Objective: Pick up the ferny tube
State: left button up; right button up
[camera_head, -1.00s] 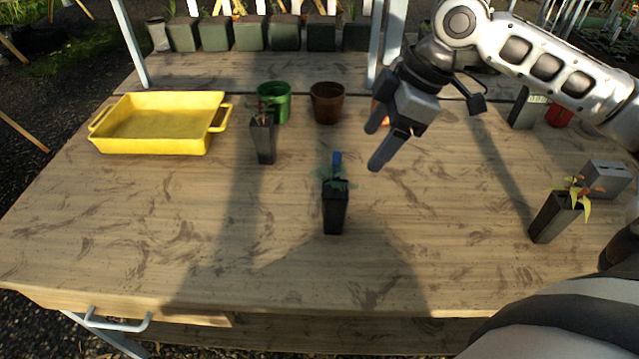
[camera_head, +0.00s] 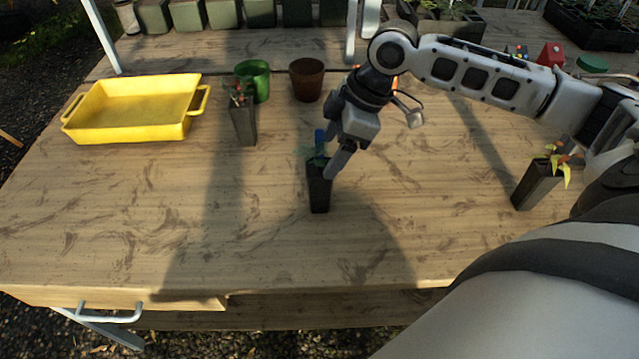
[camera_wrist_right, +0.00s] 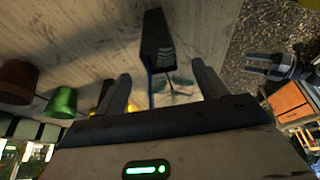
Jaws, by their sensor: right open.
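The ferny tube is a slim black square pot (camera_head: 319,192) standing upright mid-table, with fine green leaves and a blue tag at its top. My right gripper (camera_head: 333,154) is open, tilted down at the tube's top from the right. In the right wrist view, upside down, the tube (camera_wrist_right: 154,40) and its leaves lie between and beyond the two spread fingers (camera_wrist_right: 160,72); I see no grip on it. My left gripper (camera_wrist_right: 272,66) shows small at the right of that view, away from the tube, its fingers apart.
Another dark tube (camera_head: 243,122) with a reddish plant stands back left, near a green pot (camera_head: 255,84) and a brown pot (camera_head: 307,82). A yellow tray (camera_head: 130,125) lies at left. A tube with yellow-orange leaves (camera_head: 537,184) stands at right. The front table is clear.

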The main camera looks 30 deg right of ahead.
aim_at(320, 167)
jog(key=x, duration=0.3)
jog(key=shift+w+a+f, duration=0.1)
jog(key=shift+f, duration=0.1)
jog(key=shift+c, duration=0.3)
jog(key=c, duration=1.4)
